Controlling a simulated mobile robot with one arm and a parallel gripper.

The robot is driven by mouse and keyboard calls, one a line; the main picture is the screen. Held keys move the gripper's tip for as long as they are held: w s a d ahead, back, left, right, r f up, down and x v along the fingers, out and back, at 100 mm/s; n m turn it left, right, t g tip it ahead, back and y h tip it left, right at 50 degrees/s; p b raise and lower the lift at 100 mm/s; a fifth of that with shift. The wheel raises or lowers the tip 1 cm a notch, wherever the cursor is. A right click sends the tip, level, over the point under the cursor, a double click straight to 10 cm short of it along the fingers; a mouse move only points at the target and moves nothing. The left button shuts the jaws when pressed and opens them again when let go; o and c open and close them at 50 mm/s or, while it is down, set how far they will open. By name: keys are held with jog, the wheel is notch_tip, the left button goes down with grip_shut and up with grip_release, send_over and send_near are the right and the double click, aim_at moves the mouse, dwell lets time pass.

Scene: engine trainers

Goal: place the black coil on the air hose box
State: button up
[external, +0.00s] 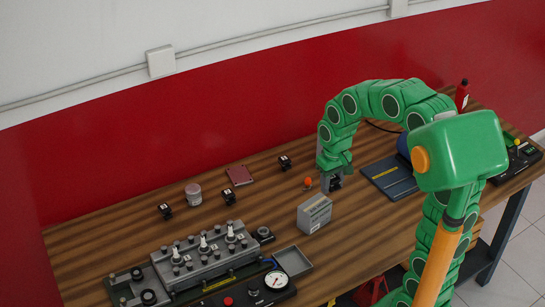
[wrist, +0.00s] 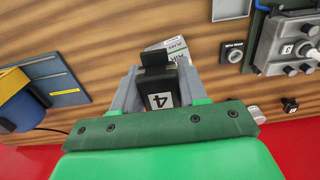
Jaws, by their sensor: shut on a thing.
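My gripper (external: 333,183) is shut on a black coil (wrist: 158,88). The coil is a dark block with a white label reading 4, between the grey fingers (wrist: 157,88) in the wrist view. A pale grey printed box (external: 314,213), which I take as the air hose box, stands on the bench just below and left of my gripper in the external view. Its top also shows partly behind the coil in the wrist view (wrist: 180,48). The print is too small to read surely. The coil appears held above the bench, apart from the box.
Other small black coils (external: 165,211) stand to the left. The engine trainer (external: 205,255) and a grey tray (external: 292,261) are at the front left. A dark blue folder (external: 390,178) lies right of my gripper. A small orange ball (external: 308,182) is close by on the left.

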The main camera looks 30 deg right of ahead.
send_over(314, 202)
jog(key=f, duration=0.6)
jog(key=shift+s+f, duration=0.2)
jog(key=shift+f, duration=0.2)
jog(key=shift+w+f, duration=0.15)
jog(key=shift+f, duration=1.5)
jog(key=shift+f, duration=0.1)
jog(key=o, duration=1.1)
jog(key=shift+o, duration=0.2)
